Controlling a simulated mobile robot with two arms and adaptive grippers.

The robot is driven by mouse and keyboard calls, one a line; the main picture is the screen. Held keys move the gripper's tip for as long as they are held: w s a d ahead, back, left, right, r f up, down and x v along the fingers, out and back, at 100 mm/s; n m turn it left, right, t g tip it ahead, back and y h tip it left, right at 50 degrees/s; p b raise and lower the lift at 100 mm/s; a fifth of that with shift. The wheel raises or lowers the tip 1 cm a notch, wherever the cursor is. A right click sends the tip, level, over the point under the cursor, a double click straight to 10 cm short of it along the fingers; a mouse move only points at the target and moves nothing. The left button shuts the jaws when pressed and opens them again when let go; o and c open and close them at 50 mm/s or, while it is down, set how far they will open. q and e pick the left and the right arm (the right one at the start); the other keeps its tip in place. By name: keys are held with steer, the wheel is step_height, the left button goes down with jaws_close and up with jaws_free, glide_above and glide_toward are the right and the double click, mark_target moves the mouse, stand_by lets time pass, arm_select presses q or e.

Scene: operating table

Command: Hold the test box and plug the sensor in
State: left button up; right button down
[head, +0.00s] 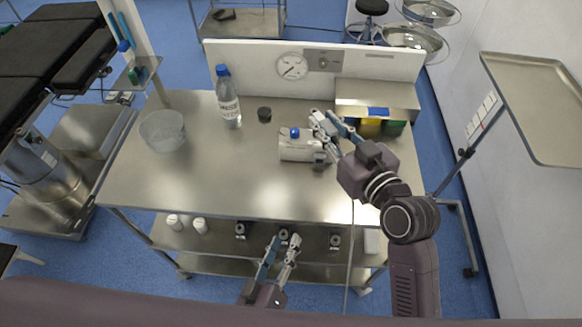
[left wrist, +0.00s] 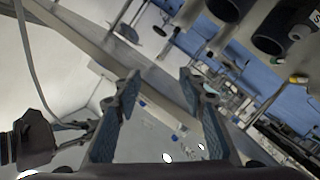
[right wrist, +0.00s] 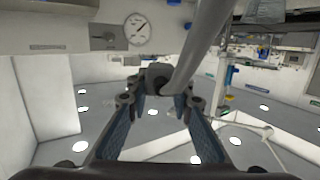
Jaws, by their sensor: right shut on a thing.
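The test box (head: 297,150) is a pale grey case with a blue knob on top, lying right of the table's middle. My right gripper (head: 322,118) is above and beside its right end. In the right wrist view the gripper is shut on a dark round plug (right wrist: 158,74), taken as the sensor, with a grey cable (right wrist: 200,45) running from it. The cable also hangs down past the table's front edge (head: 351,240). I cannot tell whether the plug touches the box. My left gripper (head: 280,243) is open and empty, low in front of the table edge.
Coloured containers (head: 371,127) sit under a raised shelf at the right. A gauge (head: 291,66) is on the back panel. The table's left front is clear.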

mark_target(294, 134)
steer(key=shift+s, duration=0.1)
arm_select(q)
steer(key=w+a+r+n+t+y, duration=0.1)
steer(key=w+a+r+n, duration=0.1)
steer(key=r, duration=0.2)
steer(key=w+a+r+n+t+y, duration=0.1)
steer(key=w+a+r+n+y, duration=0.1)
steer(key=r, duration=0.2)
steer(key=w+a+r+n+t+y, duration=0.1)
steer(key=w+a+r+n+y, duration=0.1)
steer(key=r, duration=0.3)
steer(key=shift+w+a, duration=0.25)
steer(key=shift+a, duration=0.2)
steer(key=w+d+m, duration=0.2)
steer(key=m, duration=0.1)
steer(key=w+d+m, duration=0.2)
steer(key=m, duration=0.1)
steer(key=w+d+m+h, duration=0.1)
steer(key=w+d+m, duration=0.2)
steer(key=m, duration=0.1)
steer(key=shift+r, duration=0.15)
steer(key=shift+w+d+r+m, duration=0.1)
steer(key=shift+w+d+m, duration=0.2)
steer(key=shift+m, duration=0.1)
steer(key=w, duration=1.2)
steer(key=shift+c, duration=0.4)
